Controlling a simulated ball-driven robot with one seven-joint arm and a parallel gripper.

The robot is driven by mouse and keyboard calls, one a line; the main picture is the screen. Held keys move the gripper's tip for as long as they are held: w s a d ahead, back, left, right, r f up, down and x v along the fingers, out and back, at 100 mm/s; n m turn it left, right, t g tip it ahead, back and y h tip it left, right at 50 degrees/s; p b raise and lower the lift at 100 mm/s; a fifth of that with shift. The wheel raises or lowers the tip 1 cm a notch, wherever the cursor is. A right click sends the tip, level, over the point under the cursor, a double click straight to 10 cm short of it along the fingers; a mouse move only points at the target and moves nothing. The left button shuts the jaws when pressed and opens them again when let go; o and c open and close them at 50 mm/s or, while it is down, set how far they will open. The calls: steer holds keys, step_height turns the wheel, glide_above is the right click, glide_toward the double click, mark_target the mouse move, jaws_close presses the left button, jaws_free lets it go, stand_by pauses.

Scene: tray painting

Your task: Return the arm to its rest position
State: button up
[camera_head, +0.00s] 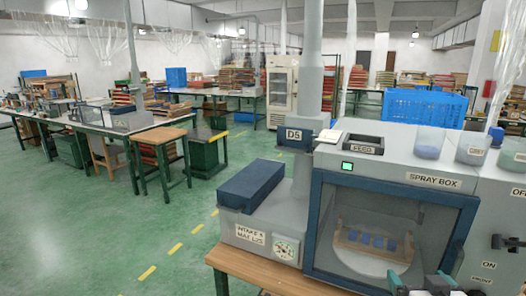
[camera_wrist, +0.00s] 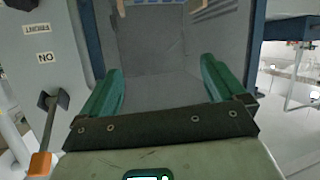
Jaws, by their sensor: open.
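My gripper (camera_wrist: 160,85) shows in the wrist view with its two green fingers spread wide and nothing between them. It points toward the opening of the spray box. In the head view only part of my gripper (camera_head: 425,284) shows at the bottom edge, in front of the spray box's lower right. The spray box (camera_head: 436,181) is grey with a blue-framed window. Inside it a wooden tray (camera_head: 345,251) with several blue pieces rests on a round pale plate (camera_head: 370,263). In the wrist view, part of the tray (camera_wrist: 200,5) shows at the top edge.
A lever with an orange end (camera_wrist: 40,163) stands beside the ON label at left in the wrist view. The intake unit (camera_head: 250,240) adjoins the box at left on a wooden bench (camera_head: 262,275). Work tables (camera_head: 140,130) stand farther back left. The green floor between is clear.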

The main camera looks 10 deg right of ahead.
steer(key=s+a+f+g+y, duration=0.1)
steer(key=s+a+f+g, duration=0.2)
steer(key=s+f, duration=0.3)
steer(key=s+a+f+g+y, duration=0.2)
steer(key=s+a+f, duration=0.25)
steer(key=f, duration=0.35)
steer(key=s+a+f+n+g+y, duration=0.1)
steer(key=s+f+g, duration=0.2)
steer(key=s, duration=0.6)
steer(key=s+a+f+n+g, duration=0.1)
steer(key=s+a+f+g, duration=0.1)
steer(key=s+f, duration=0.4)
steer(key=s+g, duration=0.1)
steer(key=s, duration=0.1)
steer(key=shift+s+a+g+y, duration=0.25)
steer(key=shift+s+g+y, duration=0.05)
steer(key=shift+s+y, duration=0.1)
steer(key=shift+w, duration=0.1)
